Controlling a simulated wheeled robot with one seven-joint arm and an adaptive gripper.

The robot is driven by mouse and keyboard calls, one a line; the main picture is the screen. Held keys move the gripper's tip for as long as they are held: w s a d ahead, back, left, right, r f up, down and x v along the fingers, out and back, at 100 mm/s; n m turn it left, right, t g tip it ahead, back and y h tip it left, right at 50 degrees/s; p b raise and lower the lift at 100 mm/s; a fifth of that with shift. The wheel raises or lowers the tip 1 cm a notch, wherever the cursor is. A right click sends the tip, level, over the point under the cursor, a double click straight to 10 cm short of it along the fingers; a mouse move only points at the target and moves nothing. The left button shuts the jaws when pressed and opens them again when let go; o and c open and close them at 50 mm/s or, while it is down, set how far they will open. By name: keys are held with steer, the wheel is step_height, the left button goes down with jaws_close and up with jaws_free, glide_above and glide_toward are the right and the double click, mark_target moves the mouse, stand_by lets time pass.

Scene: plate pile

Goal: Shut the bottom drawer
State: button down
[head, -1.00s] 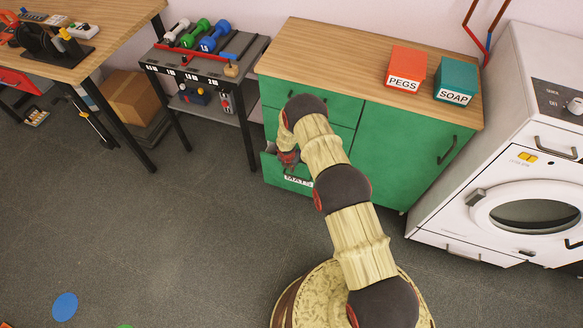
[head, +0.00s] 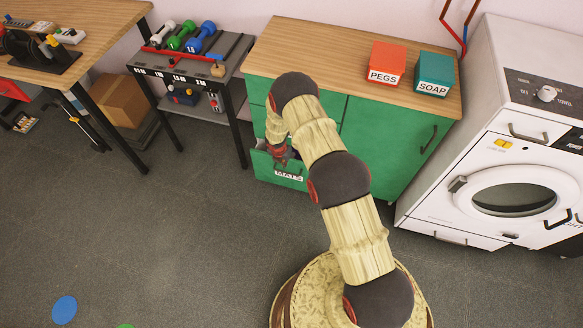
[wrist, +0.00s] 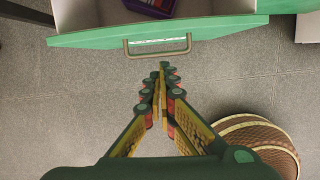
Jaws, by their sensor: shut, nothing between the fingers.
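The bottom drawer (head: 262,168) is the green one labelled MATS, low on the left of the green cabinet (head: 388,140), and it stands open. In the wrist view the drawer front (wrist: 225,28) crosses the top, with its bar handle (wrist: 157,44) facing me. My gripper (wrist: 165,70) is shut and empty, with its fingertips just short of the handle in that picture. In the head view my gripper (head: 279,154) is at the drawer, partly hidden by my arm. I cannot tell whether it touches the drawer.
A purple item (wrist: 150,5) lies inside the drawer. A red PEGS box (head: 387,62) and a teal SOAP box (head: 434,73) stand on the cabinet top. A white washer (head: 500,150) is to the right, a dumbbell rack (head: 190,75) to the left. Floor on the left is mostly clear.

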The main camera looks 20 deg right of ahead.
steer(key=s+d+f+m+g+y+b, duration=0.1)
steer(key=s+d+f+m+g, duration=0.15)
steer(key=s+d+f, duration=1.25)
steer(key=s+a+f+m+t+y, duration=0.35)
steer(key=s+f, duration=0.55)
steer(key=f, duration=0.5)
steer(key=w+a+r+m+t+b, duration=0.1)
steer(key=w+r+t, duration=0.3)
steer(key=r+t, duration=0.4)
steer(key=w+a+r+m+t, duration=0.1)
steer(key=w+r+t, duration=0.3)
steer(key=r+t, duration=0.45)
steer(key=w+d+r+g+b, duration=0.1)
steer(key=w+b, duration=0.4)
steer(key=w, duration=0.7)
steer(key=shift+w+d+r+g, duration=0.15)
steer(key=shift+w+r+g, duration=0.2)
steer(key=shift+g, duration=0.1)
